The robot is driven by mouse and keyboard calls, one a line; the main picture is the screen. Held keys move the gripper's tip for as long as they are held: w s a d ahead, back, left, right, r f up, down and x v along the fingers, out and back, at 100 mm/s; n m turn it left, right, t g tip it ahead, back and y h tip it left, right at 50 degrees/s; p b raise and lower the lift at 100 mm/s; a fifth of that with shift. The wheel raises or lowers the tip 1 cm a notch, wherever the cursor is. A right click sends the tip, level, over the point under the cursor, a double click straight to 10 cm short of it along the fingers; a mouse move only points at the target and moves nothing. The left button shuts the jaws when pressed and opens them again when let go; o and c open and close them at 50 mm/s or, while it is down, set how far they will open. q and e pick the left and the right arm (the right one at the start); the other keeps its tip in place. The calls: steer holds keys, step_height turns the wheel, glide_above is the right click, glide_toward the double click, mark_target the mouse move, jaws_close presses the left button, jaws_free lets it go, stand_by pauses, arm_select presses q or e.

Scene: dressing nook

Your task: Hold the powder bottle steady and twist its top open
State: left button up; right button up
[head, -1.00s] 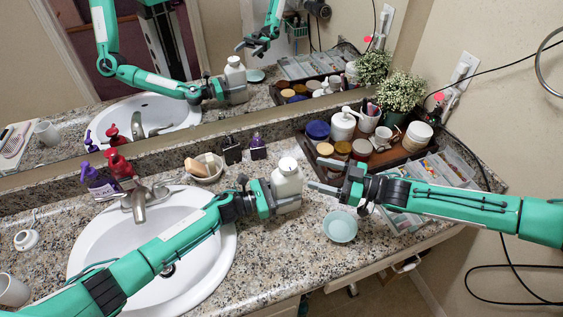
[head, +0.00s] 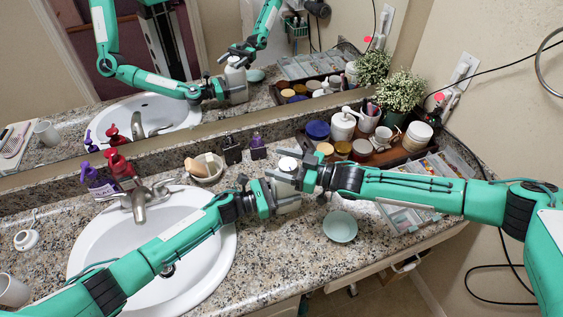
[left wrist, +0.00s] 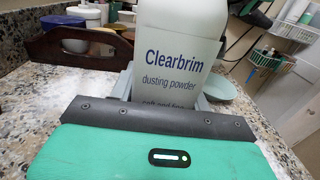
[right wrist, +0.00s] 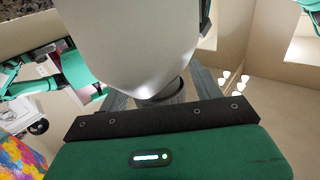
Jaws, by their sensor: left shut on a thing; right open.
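A pale green dish (head: 340,227) lies below my right arm. A wooden tray (head: 395,157) with jars and a pump bottle stands behind it, and a clear organizer (head: 398,220) sits at the right. The sink (head: 190,270) is under my left arm. The mirror (head: 200,65) backs the counter.

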steer(key=shift+c, duration=0.5)
steer(key=c, duration=0.9)
steer(key=shift+r+n+g, duration=0.1)
steer(key=shift+n+g, duration=0.2)
steer(key=shift+g, duration=0.2)
steer(key=shift+n+g+y, duration=0.3)
steer(key=shift+n+g, duration=0.3)
steer(key=shift+g, duration=0.3)
steer(key=n+g, duration=0.1)
steer(key=g, duration=0.1)
steer(key=n+g, duration=0.3)
steer(key=g, duration=0.1)
steer(key=shift+s+g, duration=0.35)
steer(key=shift+g, duration=0.05)
steer(key=n+g, duration=0.1)
steer(key=n+g+h, duration=0.1)
steer(key=g, duration=0.1)
steer(key=n+g+h, duration=0.1)
steer(key=shift+s+n+g, duration=0.25)
steer(key=shift+n+g, duration=0.05)
steer(key=shift+g, duration=0.1)
steer(key=shift+s+d+n+g+h, duration=0.1)
steer(key=shift+n+g+h, duration=0.5)
steer(key=shift+g, duration=0.15)
steer(key=shift+s+d+n+g+h, duration=0.1)
steer(key=shift+n+g+h, duration=0.45)
steer(key=shift+g, duration=0.2)
steer(key=shift+n, duration=0.25)
